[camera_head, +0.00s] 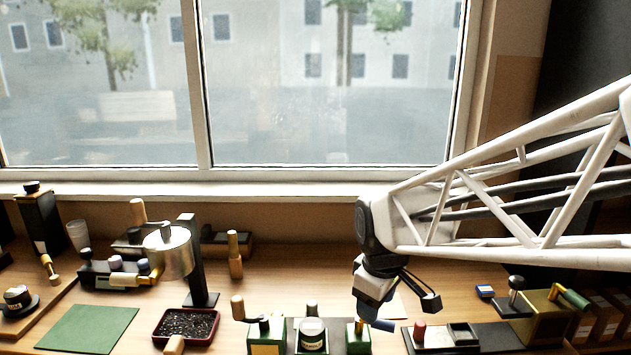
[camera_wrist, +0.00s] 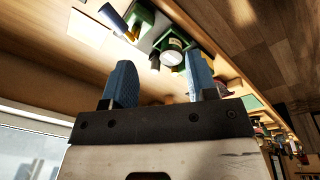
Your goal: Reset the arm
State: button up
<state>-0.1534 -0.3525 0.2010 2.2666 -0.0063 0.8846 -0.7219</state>
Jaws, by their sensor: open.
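My gripper (camera_head: 404,312) hangs at the end of my white truss arm, over the right-centre of the wooden table, in the head view. In the wrist view its two blue fingers (camera_wrist: 158,84) stand wide apart with nothing between them. Beyond the fingers the wrist view shows a green block device (camera_wrist: 142,18) and a round jar with a pale label (camera_wrist: 172,50). The same jar (camera_head: 312,335) shows in the head view at the front, left of my gripper. Whether the gripper touches anything cannot be told, but it looks clear of the table.
A metal drum on a black stand (camera_head: 172,252) rises at left. A dark tray of beans (camera_head: 186,326) and a green mat (camera_head: 87,328) lie in front. A brass box (camera_head: 538,318) stands at right. The window (camera_head: 330,90) is behind the table.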

jog(key=s+d+m, duration=0.3)
jog(key=s+m, duration=0.2)
jog(key=s, duration=0.3)
jog(key=s+d+r+m+t, duration=0.1)
jog(key=s+d+m, duration=0.3)
jog(key=s, duration=0.4)
jog(key=shift+s+d+r+m, duration=0.15)
jog(key=shift+s+d+m, duration=0.05)
jog(key=shift+m, duration=0.4)
